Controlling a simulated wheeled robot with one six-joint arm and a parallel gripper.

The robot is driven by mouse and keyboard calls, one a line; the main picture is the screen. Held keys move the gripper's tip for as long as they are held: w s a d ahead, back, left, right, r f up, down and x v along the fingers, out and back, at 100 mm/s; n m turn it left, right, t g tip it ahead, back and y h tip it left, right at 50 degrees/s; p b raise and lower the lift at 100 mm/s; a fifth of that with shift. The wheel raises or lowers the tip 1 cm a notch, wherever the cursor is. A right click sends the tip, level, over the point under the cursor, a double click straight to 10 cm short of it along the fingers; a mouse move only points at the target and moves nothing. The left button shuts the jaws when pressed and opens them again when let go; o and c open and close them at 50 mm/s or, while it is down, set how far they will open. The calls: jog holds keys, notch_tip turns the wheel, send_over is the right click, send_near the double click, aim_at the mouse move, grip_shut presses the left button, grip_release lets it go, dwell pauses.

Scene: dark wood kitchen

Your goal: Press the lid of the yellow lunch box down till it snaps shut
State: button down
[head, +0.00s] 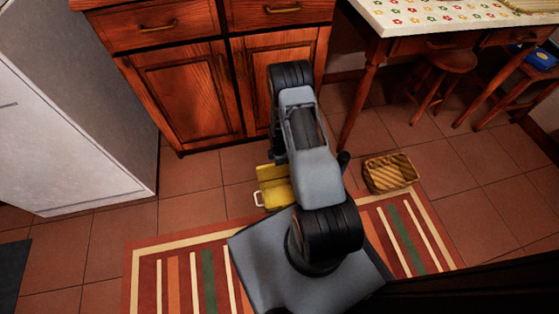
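The yellow lunch box (277,195) sits on the tiled floor, in front of the wooden cabinet. It is partly covered by my arm. A white handle shows at its left front side. A yellow panel at its back, which looks like the lid (267,173), seems to stand up at an angle; my arm hides its right part, so I cannot tell how far open it is. My arm reaches over the box and bends down behind its own links. My gripper is hidden behind them, so its fingers and any contact with the lid do not show.
A wicker basket (390,174) stands on the floor to the right. A striped rug (180,270) lies in front of the box. The wooden cabinet (190,95) is behind, a white appliance (75,110) at left, a table (440,15) and stools (448,60) at right.

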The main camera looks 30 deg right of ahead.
jog(key=shift+s+a+f, duration=0.1)
jog(key=shift+s+f, duration=0.15)
jog(key=shift+s, duration=0.05)
jog(key=c, duration=1.3)
grip_release()
jog(key=shift+w, duration=0.1)
jog(key=r+p, duration=0.3)
jog(key=r, duration=0.2)
jog(key=r+p, duration=0.4)
jog(key=r, duration=0.1)
jog(key=r+p, duration=0.4)
jog(key=r, duration=0.2)
jog(key=shift+w+r, duration=0.1)
jog(key=shift+w, duration=0.3)
notch_tip(320, 180, up, 14)
jog(key=p, duration=0.3)
jog(key=shift+p, duration=0.4)
